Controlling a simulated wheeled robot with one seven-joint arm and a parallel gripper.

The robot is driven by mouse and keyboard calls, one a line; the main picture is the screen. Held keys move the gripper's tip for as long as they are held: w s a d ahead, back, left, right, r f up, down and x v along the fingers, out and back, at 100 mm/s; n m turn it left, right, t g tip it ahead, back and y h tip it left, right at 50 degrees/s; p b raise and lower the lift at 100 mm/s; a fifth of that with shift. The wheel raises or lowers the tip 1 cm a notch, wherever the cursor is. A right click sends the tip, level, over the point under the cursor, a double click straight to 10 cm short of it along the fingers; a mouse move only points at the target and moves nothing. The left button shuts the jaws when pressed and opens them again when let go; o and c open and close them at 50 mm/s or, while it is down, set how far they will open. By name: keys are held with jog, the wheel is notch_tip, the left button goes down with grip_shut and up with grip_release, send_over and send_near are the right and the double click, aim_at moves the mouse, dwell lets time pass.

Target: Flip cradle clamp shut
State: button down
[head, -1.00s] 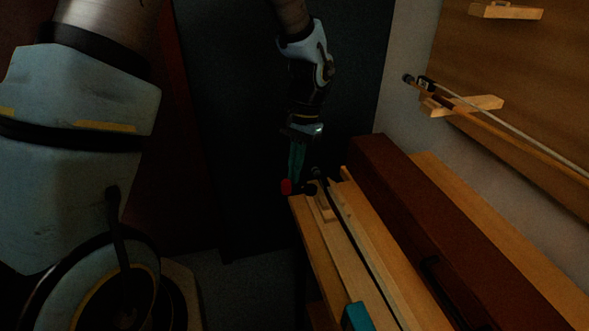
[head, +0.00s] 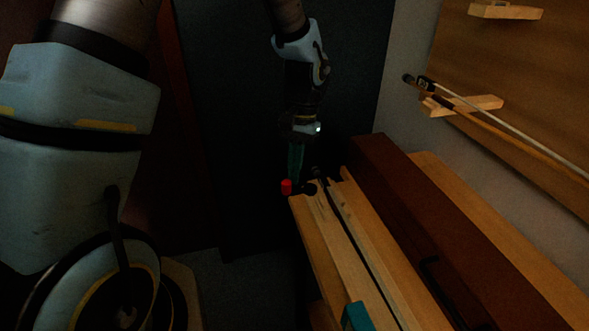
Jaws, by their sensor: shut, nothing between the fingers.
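My gripper (head: 296,178) points down at the far left end of the wooden bench (head: 310,235). Its dark green fingers are closed with nothing between them. A small red piece (head: 286,187), perhaps the tip of the cradle clamp's lever, shows just left of the fingertips at the bench corner. Dark fittings (head: 310,189) sit right beside the fingertips. It is too dark and small to tell whether the fingers touch the red piece or how the clamp stands. A long dark rod-like strip (head: 350,231) runs along the bench from that end.
A long brown case (head: 400,185) lies along the bench's right side. A teal object (head: 355,317) sits at the near edge. A bow (head: 500,125) rests on a wall rack at right. The dark space left of the bench looks clear.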

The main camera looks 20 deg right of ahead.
jog(key=n, duration=0.1)
jog(key=s+n, duration=0.1)
jog(key=n, duration=0.1)
jog(key=n+h, duration=0.1)
jog(key=n, duration=0.1)
jog(key=shift+s+a+g+p, duration=0.3)
jog(key=shift+s+g+p, duration=0.05)
jog(key=shift+s+g, duration=0.05)
jog(key=n, duration=0.2)
jog(key=s+n+h, duration=0.1)
jog(key=n, duration=0.1)
jog(key=shift+s+d+n+p, duration=0.15)
jog(key=shift+s+n+p, duration=0.05)
jog(key=shift+n+p, duration=0.1)
jog(key=shift+w+d+p, duration=0.3)
jog(key=shift+w+d, duration=0.2)
jog(key=shift+w, duration=0.15)
jog(key=shift+w, duration=0.1)
